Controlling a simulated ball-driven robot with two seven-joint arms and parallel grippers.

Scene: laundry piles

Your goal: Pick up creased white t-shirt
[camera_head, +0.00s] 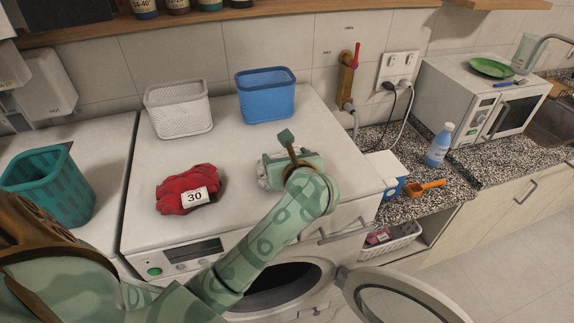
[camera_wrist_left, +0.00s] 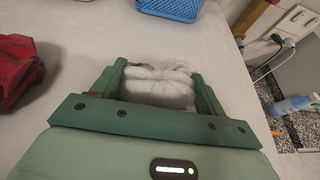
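The creased white t-shirt (camera_wrist_left: 160,85) is a small crumpled bundle on top of the white washing machine. In the head view only a pale edge of it (camera_head: 264,177) shows, the rest hidden by my left gripper (camera_head: 287,160). In the left wrist view the fingers of my left gripper (camera_wrist_left: 160,78) are wide apart, one on each side of the cloth. I cannot tell whether they touch it. My right gripper is not in view.
A red folded cloth marked 30 (camera_head: 188,190) lies to the left on the washing machine (camera_head: 240,215). A white basket (camera_head: 179,108) and a blue basket (camera_head: 265,94) stand behind. A teal basket (camera_head: 50,185) is at far left. The machine's round door (camera_head: 400,297) hangs open.

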